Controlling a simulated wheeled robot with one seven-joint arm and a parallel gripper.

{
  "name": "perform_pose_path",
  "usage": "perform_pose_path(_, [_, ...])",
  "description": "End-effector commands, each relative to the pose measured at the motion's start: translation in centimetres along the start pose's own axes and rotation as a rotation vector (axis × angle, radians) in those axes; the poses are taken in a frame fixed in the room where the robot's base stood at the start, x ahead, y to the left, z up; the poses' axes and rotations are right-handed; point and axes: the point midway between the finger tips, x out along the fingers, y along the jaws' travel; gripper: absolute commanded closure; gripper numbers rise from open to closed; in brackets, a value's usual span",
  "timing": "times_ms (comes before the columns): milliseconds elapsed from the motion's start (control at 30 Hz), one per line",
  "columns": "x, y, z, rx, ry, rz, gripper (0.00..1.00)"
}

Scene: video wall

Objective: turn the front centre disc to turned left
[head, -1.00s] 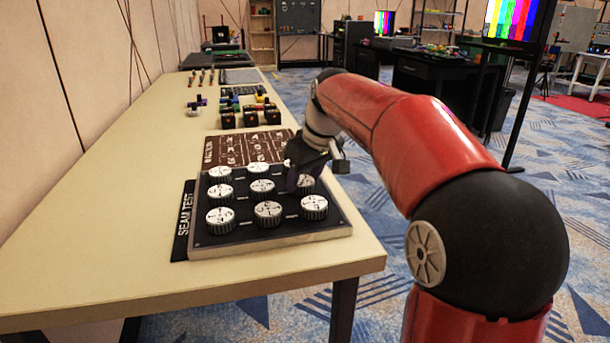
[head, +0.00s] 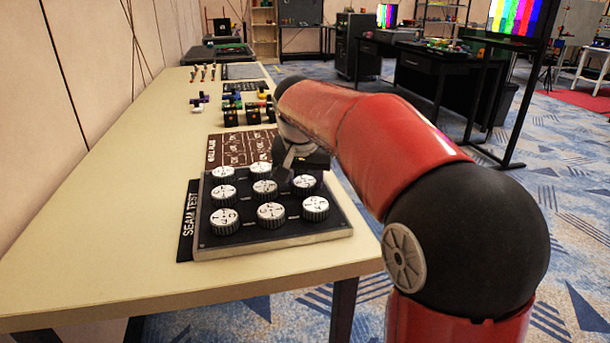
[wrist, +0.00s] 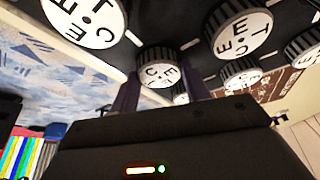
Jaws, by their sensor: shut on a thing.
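A black board (head: 240,240) on the table carries white-topped, dark-rimmed discs in three rows of three. The middle disc (head: 305,186) of the right-hand column, on the side towards my arm, is partly covered by my gripper (head: 294,180). In the wrist view this disc (wrist: 158,74) stands between my two dark fingertips, with letters on its face. My gripper (wrist: 158,88) is shut on it. The gripper body hides its lower part there. Its exact pointing direction is too hard to read.
Neighbouring discs (head: 316,208) and (head: 264,190) stand close around the held one. A dark label strip reading SEAM TEST (head: 188,222) lies along the board's left. A brown chart (head: 232,148) and small dark blocks (head: 253,115) lie behind. The table's left side is clear.

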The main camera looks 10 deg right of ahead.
Motion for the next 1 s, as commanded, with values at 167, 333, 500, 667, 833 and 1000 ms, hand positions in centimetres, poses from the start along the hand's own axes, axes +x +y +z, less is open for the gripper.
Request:
perform_pose_path(167, [-0.04,-0.07,-0.02,0.055,0.0,0.022,0.76])
perform_pose_path(333, [-0.02,-0.07,-0.02,0.078,0.0,0.031,0.76])
perform_pose_path(500, [-0.01,-0.08,-0.01,0.084,0.0,0.033,0.76])
perform_pose_path(667, [0.0,-0.08,0.0,0.083,0.0,0.033,0.76])
perform_pose_path(833, [0.0,-0.08,0.0,0.083,-0.001,0.033,0.42])
perform_pose_path(1000, [0.0,-0.07,0.0,0.082,-0.001,0.033,0.31])
